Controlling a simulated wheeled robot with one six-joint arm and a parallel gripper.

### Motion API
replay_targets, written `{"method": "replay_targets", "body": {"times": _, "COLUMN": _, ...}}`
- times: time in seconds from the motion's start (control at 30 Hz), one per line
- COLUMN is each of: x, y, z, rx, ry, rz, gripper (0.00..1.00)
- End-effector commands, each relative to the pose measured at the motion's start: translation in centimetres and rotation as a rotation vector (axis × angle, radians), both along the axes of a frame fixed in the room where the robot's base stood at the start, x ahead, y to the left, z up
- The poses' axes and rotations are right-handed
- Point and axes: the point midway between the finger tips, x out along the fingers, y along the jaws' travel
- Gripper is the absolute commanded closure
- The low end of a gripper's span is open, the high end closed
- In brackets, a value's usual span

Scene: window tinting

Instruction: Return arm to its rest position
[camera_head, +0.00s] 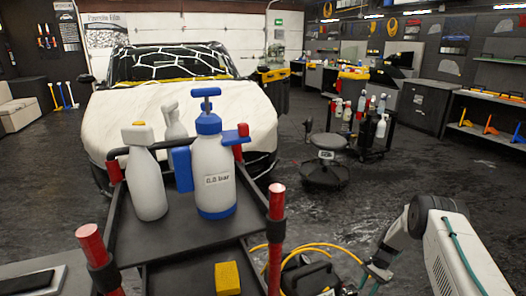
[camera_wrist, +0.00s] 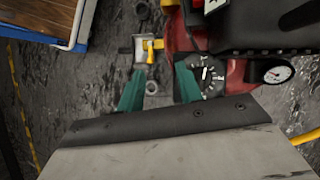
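My arm (camera_head: 462,250) reaches in from the lower right of the head view, bent downward at a dark joint. My gripper shows best in the wrist view (camera_wrist: 158,84), with two teal fingers spread apart. Nothing is between the fingers except dark floor and small grey rings beyond. The fingers point down toward the floor beside a red and black compressor (camera_wrist: 235,72) with round gauges. The right finger overlaps the compressor's edge in the picture; I cannot tell whether they touch. In the head view the gripper's tips are hard to make out near the bottom edge.
A dark cart (camera_head: 185,236) with red-capped posts holds a white spray bottle (camera_head: 148,185), a blue-and-white pressure sprayer (camera_head: 215,180) and a yellow block (camera_head: 228,278). A yellow hose (camera_head: 330,247) loops near the arm. A stool (camera_head: 326,160) stands behind.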

Motion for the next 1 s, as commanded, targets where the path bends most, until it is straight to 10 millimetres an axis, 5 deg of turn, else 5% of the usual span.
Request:
{"method": "replay_targets", "body": {"times": 0.47, "x": -3.9, "y": 3.9, "z": 24.0, "rx": 0.026, "ry": -0.049, "rz": 0.354, "gripper": 0.65}}
{"method": "replay_targets", "body": {"times": 0.7, "x": -8.8, "y": 6.6, "z": 35.2, "rx": 0.017, "ry": -0.096, "rz": 0.512, "gripper": 0.65}}
{"method": "replay_targets", "body": {"times": 1.0, "x": -17.4, "y": 10.0, "z": 46.2, "rx": -0.013, "ry": -0.165, "rz": 0.685, "gripper": 0.65}}
